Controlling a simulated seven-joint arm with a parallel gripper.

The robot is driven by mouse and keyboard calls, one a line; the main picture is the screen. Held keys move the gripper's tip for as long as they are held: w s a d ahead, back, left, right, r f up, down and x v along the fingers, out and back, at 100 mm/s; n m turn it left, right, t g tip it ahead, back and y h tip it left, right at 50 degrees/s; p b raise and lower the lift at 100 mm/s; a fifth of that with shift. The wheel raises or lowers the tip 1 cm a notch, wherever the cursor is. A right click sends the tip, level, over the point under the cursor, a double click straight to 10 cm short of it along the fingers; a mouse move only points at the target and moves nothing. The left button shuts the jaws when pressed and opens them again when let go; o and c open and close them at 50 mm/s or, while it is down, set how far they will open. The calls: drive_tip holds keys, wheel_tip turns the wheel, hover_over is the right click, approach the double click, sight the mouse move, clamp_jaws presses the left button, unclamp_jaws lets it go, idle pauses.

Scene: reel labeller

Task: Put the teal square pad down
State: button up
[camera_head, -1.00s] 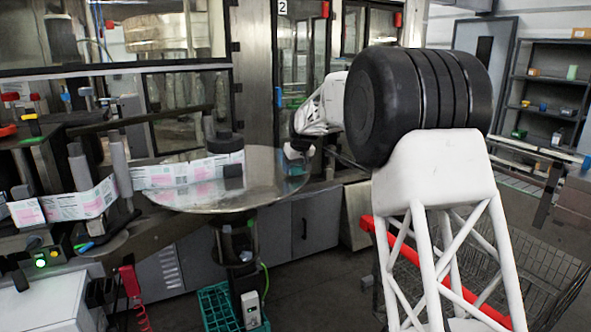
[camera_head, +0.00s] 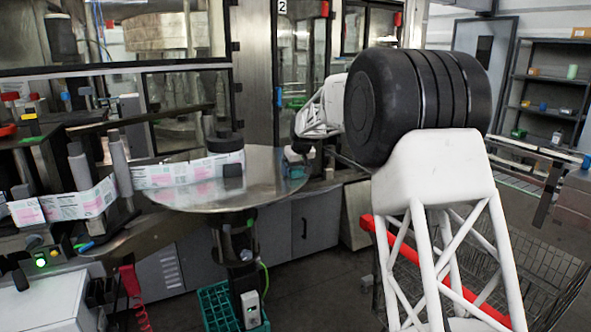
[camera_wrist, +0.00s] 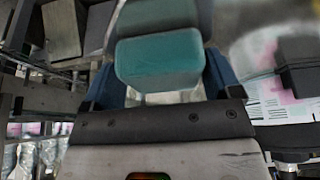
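The teal square pad (camera_wrist: 160,58) is in the wrist view, between the two dark blue fingers of my gripper (camera_wrist: 165,78). The fingers lie at its left and right sides, and I see it held between them. In the head view my gripper (camera_head: 298,160) is small, at the right rim of the round metal table (camera_head: 265,185). The pad is hard to make out there, and my arm partly covers that area. Whether the pad touches any surface below cannot be told.
A printed label strip (camera_head: 188,172) runs onto the table, beside a dark round block (camera_head: 225,143). In the wrist view a dark block (camera_wrist: 298,65) stands on a pink-and-white printed sheet at right. A wire cart (camera_head: 535,270) stands at lower right.

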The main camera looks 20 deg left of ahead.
drive_tip(key=shift+s+a+f, duration=0.15)
drive_tip(key=shift+f, duration=0.6)
drive_tip(key=shift+r, duration=0.4)
drive_tip(key=v, duration=1.2)
drive_tip(key=shift+r, duration=0.45)
